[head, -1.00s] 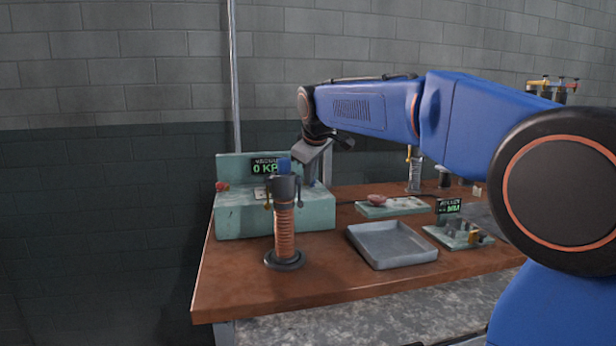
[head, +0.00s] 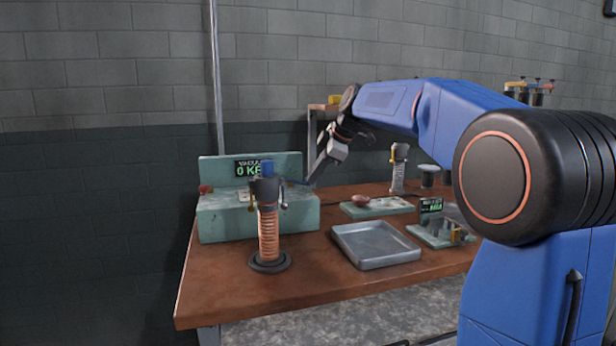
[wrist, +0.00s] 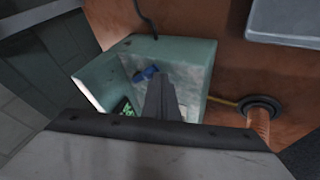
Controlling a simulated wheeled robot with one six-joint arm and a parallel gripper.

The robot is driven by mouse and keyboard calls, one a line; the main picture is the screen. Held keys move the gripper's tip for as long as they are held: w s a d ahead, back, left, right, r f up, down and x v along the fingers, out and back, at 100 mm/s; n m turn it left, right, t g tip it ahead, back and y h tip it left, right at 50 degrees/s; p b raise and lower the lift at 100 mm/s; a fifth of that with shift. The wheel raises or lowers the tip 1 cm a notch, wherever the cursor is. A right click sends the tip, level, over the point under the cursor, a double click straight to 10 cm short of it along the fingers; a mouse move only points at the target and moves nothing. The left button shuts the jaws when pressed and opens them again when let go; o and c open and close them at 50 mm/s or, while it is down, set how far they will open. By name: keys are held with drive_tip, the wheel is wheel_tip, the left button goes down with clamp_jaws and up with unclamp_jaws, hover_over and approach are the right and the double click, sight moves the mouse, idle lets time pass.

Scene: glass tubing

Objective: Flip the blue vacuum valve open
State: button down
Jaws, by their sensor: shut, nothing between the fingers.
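The teal vacuum station (head: 225,222) stands at the back left of the bench, its screen (head: 245,168) partly covered and reading 0. In the wrist view, the blue valve handle (wrist: 147,73) sits on the station, left of my fingertips and very close to them. I cannot tell whether they touch. My gripper (head: 310,180) is shut and empty, pointing down at the station's right side; its fingers also show in the wrist view (wrist: 160,85). In the head view the valve is hard to make out near the fingertips.
Behind the tray is a teal plate (head: 378,207). A second small display (head: 430,205) stands farther right.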

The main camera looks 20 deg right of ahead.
drive_tip(key=w+d+n+g+y, duration=0.2)
drive_tip(key=w+d+n+g, duration=0.1)
drive_tip(key=n, duration=0.4)
drive_tip(key=shift+w+d+g+y, duration=0.3)
drive_tip(key=shift+w+d+y, duration=0.1)
drive_tip(key=shift+w+d, duration=0.55)
drive_tip(key=shift+w+a, duration=0.1)
drive_tip(key=shift+a, duration=0.15)
drive_tip(key=shift+w+a, duration=0.1)
drive_tip(key=shift+a, duration=0.35)
